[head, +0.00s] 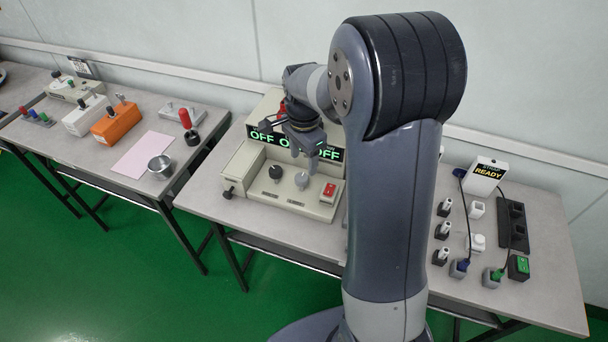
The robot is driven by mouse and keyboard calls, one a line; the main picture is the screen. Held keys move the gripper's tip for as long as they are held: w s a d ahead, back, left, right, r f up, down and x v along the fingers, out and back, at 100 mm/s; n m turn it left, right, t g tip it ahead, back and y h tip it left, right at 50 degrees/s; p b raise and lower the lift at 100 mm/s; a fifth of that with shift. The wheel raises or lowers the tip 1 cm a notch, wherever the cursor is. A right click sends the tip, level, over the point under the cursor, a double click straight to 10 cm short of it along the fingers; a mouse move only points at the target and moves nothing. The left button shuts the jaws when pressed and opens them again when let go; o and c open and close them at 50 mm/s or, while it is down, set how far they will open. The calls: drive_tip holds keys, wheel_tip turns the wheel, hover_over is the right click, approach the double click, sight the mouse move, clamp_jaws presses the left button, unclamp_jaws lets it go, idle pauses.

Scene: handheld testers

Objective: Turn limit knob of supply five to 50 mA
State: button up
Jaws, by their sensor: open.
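A beige supply unit (272,207) stands on the middle table. Its black display (262,137) shows green OFF readings, partly covered by my arm. On its sloped front are a black knob (275,173), a second, lighter knob (302,180) and a red rocker switch (329,190). A small dark knob (228,193) sticks out at its left front corner. I cannot read which knob is the limit knob, its setting, or the unit's number. My gripper (304,154) is open, pointing down in front of the display, above and apart from the lighter knob.
My arm hides the table right of the unit. Further right are several small plugs and connectors, a white READY box (485,176) and a black socket strip (513,223). The left table holds an orange box (115,123), a pink sheet (143,154) and a metal cup (161,166).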

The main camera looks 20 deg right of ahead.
sight(302, 177)
drive_tip(key=f, duration=0.7)
drive_tip(key=shift+w+a, duration=0.1)
drive_tip(key=shift+w, duration=0.3)
drive_tip(key=shift+c, duration=0.5)
drive_tip(key=c, duration=0.9)
